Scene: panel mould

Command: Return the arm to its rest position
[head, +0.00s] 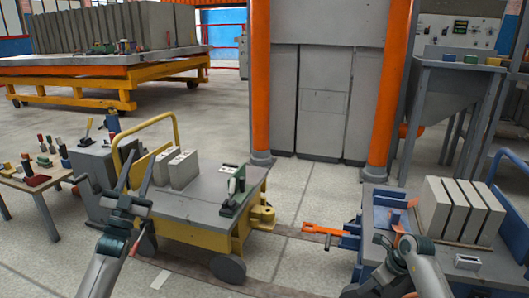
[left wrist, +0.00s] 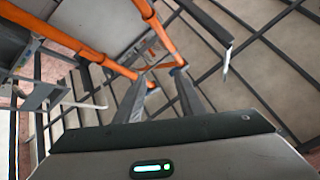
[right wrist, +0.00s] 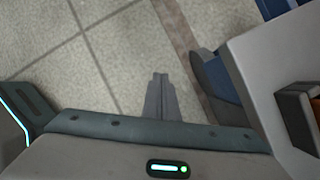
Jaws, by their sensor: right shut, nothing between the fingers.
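My left gripper (head: 137,160) is raised in front of the yellow cart, its two dark fingers pointing up and standing apart. In the left wrist view the fingers (left wrist: 160,95) are spread with nothing between them. My right arm comes in at the lower right of the head view, beside the blue cart. In the right wrist view my right gripper (right wrist: 160,78) has its fingers together with nothing between them, above the tiled floor.
A yellow cart (head: 212,205) carries grey blocks (head: 182,168) and a green tool (head: 235,185). A blue cart (head: 375,217) with pale slabs (head: 460,210) stands close to my right arm. A wooden table (head: 45,182) with small items is at the left. Open floor lies between the carts.

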